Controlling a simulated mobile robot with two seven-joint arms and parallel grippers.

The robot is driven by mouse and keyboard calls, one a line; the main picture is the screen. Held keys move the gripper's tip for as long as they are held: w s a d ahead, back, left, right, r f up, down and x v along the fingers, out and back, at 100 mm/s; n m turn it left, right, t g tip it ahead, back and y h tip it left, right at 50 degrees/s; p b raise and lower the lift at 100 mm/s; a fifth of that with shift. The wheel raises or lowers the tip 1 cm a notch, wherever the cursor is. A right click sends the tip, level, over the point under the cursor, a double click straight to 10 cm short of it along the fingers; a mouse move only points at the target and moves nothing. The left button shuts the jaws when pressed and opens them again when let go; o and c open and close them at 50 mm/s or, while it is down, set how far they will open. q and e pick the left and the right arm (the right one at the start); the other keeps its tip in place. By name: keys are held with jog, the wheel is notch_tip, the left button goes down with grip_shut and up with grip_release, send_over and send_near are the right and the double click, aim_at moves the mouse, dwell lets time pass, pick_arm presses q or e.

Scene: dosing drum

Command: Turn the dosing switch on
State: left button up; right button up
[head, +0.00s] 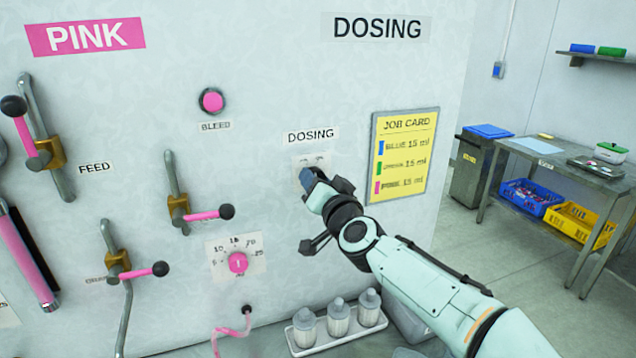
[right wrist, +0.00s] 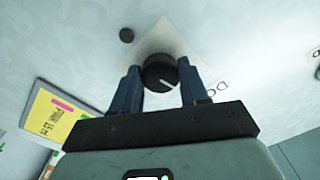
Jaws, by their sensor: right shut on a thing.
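The dosing switch is a round black knob (right wrist: 158,72) with a white pointer line, on a pale square plate (right wrist: 158,42) on the panel. In the head view the plate (head: 322,158) shows under the small DOSING label (head: 311,135), and my gripper hides most of the knob. My right gripper (head: 309,180) is at the panel, shut on the knob. In the right wrist view its two fingers (right wrist: 158,88) stand on either side of the knob. The pointer line slants in that view. My left gripper is not in view.
A yellow job card (head: 404,152) hangs right of the switch. Lever valves, a pink dial (head: 238,262) and a pink bleed button (head: 211,101) are to the left. Bottles in a tray (head: 303,350) stand below. A metal table (head: 560,160) is at the right, with open floor before it.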

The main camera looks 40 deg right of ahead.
jog(key=shift+a+m, duration=0.1)
jog(key=shift+m, duration=4)
jog(key=o, duration=1.1)
jog(key=shift+c, duration=0.2)
jog(key=v, duration=1.3)
jog(key=shift+s+b, duration=0.15)
jog(key=shift+b, duration=0.25)
